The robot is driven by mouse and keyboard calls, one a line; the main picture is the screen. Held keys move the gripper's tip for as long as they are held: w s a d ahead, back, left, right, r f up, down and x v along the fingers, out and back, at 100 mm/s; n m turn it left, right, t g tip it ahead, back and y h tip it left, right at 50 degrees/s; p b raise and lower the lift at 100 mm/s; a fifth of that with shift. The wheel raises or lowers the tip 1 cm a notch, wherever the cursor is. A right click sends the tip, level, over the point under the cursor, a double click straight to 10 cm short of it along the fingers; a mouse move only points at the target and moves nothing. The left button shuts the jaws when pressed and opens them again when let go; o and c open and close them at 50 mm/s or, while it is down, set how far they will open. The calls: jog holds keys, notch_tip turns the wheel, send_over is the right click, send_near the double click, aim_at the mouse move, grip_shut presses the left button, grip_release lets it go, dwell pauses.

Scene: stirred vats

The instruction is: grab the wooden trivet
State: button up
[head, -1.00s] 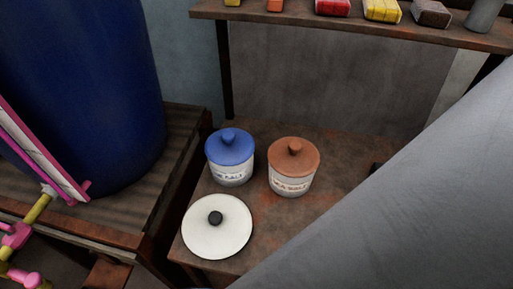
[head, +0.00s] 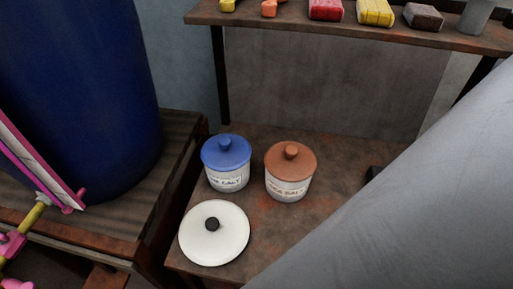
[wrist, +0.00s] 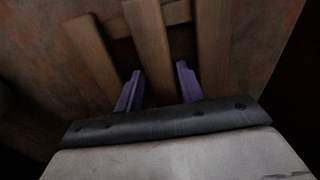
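The wooden trivet (wrist: 150,45) shows in the wrist view as several brown slats joined by a crosspiece, lying on a rusty brown surface. My gripper (wrist: 159,72) has two purple fingers spread apart. They point at the trivet, one on each side of its middle slat, and nothing is seen clamped between them. Whether the fingers touch the slat, or how far down they reach, I cannot tell. In the head view the trivet and my gripper are hidden, with my grey arm covering the right side.
A blue-lidded jar (head: 226,180), a brown-lidded jar (head: 288,187) and a round white lid (head: 214,245) sit on the rusty table (head: 262,222). A shelf (head: 330,33) with coloured blocks is behind. A blue vat (head: 80,90) stands at left.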

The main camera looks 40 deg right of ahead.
jog(key=c, duration=0.7)
jog(key=shift+r, duration=0.2)
